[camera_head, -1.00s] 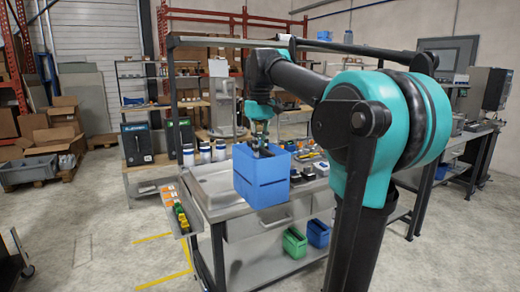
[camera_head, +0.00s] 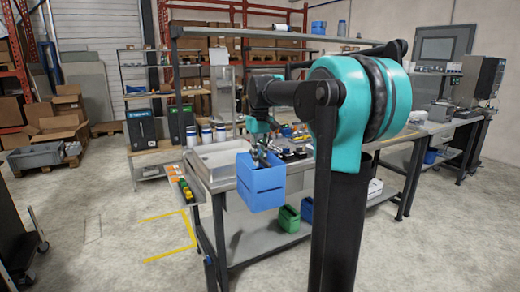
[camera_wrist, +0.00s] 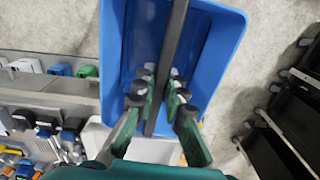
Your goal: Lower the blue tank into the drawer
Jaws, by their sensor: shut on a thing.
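The blue tank (camera_head: 262,186) is an open-topped box hanging upright in front of the bench, with its lower part below the level of the bench top. In the wrist view, the tank (camera_wrist: 226,45) is seen from above, with a dark bar across its opening. My gripper (camera_wrist: 158,92) is shut on that bar, its fingers on either side. In the head view, my gripper (camera_head: 260,154) is over the tank's opening. The drawer cannot be made out clearly; the tank covers part of the bench front.
The steel bench (camera_head: 216,182) carries small items and a metal basin. A green bin (camera_head: 288,219) and a smaller blue bin (camera_head: 307,210) stand on its lower shelf. An orange-and-green parts tray (camera_head: 187,190) hangs at its left end. Floor in front is clear.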

